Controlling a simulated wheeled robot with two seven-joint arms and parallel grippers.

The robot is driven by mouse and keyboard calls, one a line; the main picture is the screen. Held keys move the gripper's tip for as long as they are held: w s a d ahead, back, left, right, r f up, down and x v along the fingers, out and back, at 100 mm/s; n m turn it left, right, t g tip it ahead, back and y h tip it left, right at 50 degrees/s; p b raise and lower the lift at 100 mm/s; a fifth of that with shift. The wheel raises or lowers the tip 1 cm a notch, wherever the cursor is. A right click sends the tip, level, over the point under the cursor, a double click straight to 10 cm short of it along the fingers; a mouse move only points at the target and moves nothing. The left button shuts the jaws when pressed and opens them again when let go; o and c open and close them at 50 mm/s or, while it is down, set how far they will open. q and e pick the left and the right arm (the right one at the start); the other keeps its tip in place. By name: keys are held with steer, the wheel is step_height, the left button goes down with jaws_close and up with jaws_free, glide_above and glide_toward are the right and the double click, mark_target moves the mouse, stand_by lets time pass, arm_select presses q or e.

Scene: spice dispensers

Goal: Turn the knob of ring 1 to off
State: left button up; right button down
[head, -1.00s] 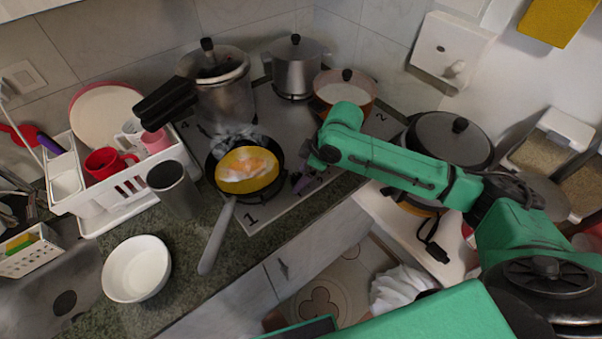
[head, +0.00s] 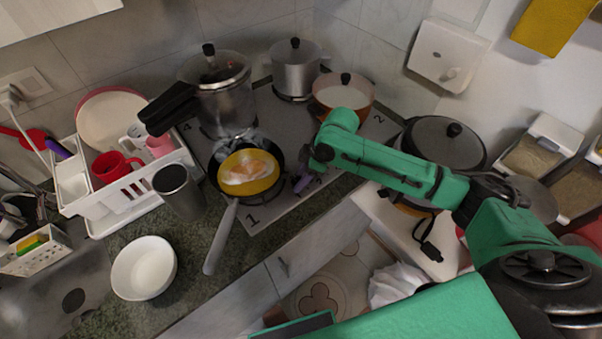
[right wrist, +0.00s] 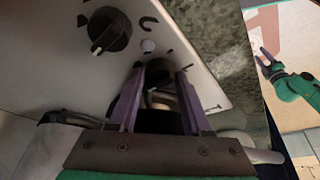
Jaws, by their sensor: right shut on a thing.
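The hob (head: 278,118) has printed ring numbers, with the 1 at its front left corner. A frying pan (head: 232,209) with egg food (head: 248,172) sits on the front left ring, with steam above it. My right gripper (head: 303,183) is at the hob's front edge, right of the pan. In the right wrist view, its purple fingers (right wrist: 160,75) are shut on a dark knob (right wrist: 157,97) that is mostly hidden between them. A second black knob (right wrist: 108,33) with a pale pointer line is up and left, apart from the fingers.
A pressure cooker (head: 218,95), a steel pot (head: 296,70) and an orange pot (head: 343,95) stand at the back of the hob. A dark cup (head: 180,192) and white bowl (head: 144,267) are left of the pan. A lidded pan (head: 440,150) stands at right.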

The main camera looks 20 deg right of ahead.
steer(key=shift+c, duration=1.8)
jaws_free()
steer(key=b+v, duration=0.2)
steer(key=v, duration=1.2)
steer(key=shift+r, duration=0.25)
steer(key=shift+s+d, duration=0.1)
